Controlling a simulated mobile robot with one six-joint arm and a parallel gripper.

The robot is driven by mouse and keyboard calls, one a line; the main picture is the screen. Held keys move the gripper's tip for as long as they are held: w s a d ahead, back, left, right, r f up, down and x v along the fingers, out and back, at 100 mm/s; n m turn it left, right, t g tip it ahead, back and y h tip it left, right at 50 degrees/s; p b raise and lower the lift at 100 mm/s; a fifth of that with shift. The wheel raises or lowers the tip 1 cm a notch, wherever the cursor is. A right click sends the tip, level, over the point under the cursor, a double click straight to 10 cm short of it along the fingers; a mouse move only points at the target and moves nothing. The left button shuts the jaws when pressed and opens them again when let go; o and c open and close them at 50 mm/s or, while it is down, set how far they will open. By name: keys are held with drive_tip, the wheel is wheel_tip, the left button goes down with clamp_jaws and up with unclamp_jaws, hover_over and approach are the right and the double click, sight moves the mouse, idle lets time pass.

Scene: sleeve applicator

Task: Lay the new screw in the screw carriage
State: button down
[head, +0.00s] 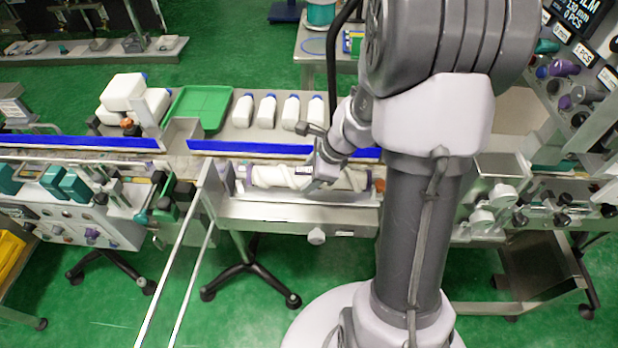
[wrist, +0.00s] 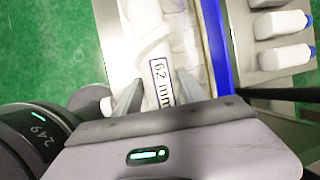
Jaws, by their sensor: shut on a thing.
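The new screw (head: 272,177) is a long white spiral with a purple end. It lies lengthwise along the metal screw carriage (head: 285,211) in the head view. I cannot tell whether it rests in the carriage or is just above it. In the wrist view the white screw (wrist: 150,32) runs up between my fingers and bears a "62 mm" label. My gripper (wrist: 158,92) is shut on the screw near its middle. In the head view my gripper (head: 322,174) comes down from the upper right, and my arm hides part of the screw's right side.
A blue rail (head: 240,148) runs close behind the screw. A clear panel frame (head: 196,235) stands left of the carriage.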

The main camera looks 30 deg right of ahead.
drive_tip(key=shift+f, duration=0.15)
drive_tip(key=c, duration=0.7)
unclamp_jaws()
drive_tip(key=shift+o, duration=0.2)
drive_tip(key=shift+r, duration=0.2)
